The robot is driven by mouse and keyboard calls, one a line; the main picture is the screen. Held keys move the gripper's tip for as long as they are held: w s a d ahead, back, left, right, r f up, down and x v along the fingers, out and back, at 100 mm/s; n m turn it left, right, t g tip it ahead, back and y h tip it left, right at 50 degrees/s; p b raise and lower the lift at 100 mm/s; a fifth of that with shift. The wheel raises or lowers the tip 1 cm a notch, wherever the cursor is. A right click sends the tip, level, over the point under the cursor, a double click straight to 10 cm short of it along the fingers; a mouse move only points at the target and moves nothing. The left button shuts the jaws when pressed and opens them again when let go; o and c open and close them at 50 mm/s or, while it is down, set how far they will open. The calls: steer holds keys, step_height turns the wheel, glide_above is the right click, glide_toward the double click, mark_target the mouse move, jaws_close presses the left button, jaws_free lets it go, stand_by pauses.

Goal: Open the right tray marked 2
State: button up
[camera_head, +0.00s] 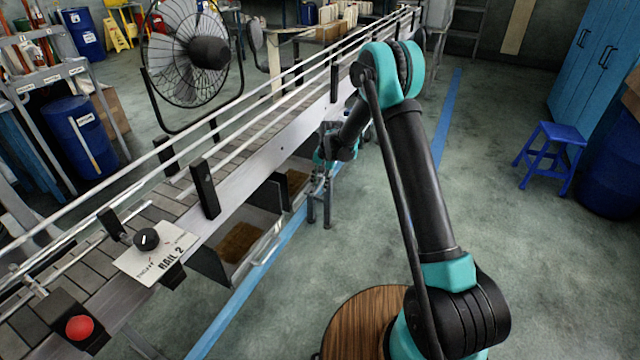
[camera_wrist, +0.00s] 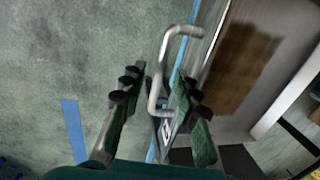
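Two grey trays with brown contents stand pulled out under the conveyor in the head view. The nearer tray (camera_head: 268,246) has a handle on its front. The farther tray (camera_head: 300,205) is partly hidden behind my gripper (camera_head: 319,215), which points down at its front. I cannot read a number on either tray. In the wrist view, my gripper (camera_wrist: 158,85) has its fingers apart, with a metal handle (camera_wrist: 166,65) between them. The tray (camera_wrist: 285,105) with brown contents lies to the right. I cannot tell whether the fingers touch the handle.
A red button (camera_head: 80,328) is at the near left. A blue stool (camera_head: 548,150) stands at right. The floor between is clear, with a blue line (camera_head: 265,285).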

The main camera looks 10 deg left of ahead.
steer(key=shift+c, duration=0.6)
jaws_close()
steer(key=s+d, duration=0.4)
steer(key=d, duration=0.7)
steer(key=s+d, duration=0.4)
steer(key=d, duration=0.7)
steer(key=shift+s+d, duration=0.15)
steer(key=shift+d, duration=0.25)
steer(key=shift+o, duration=0.6)
jaws_free()
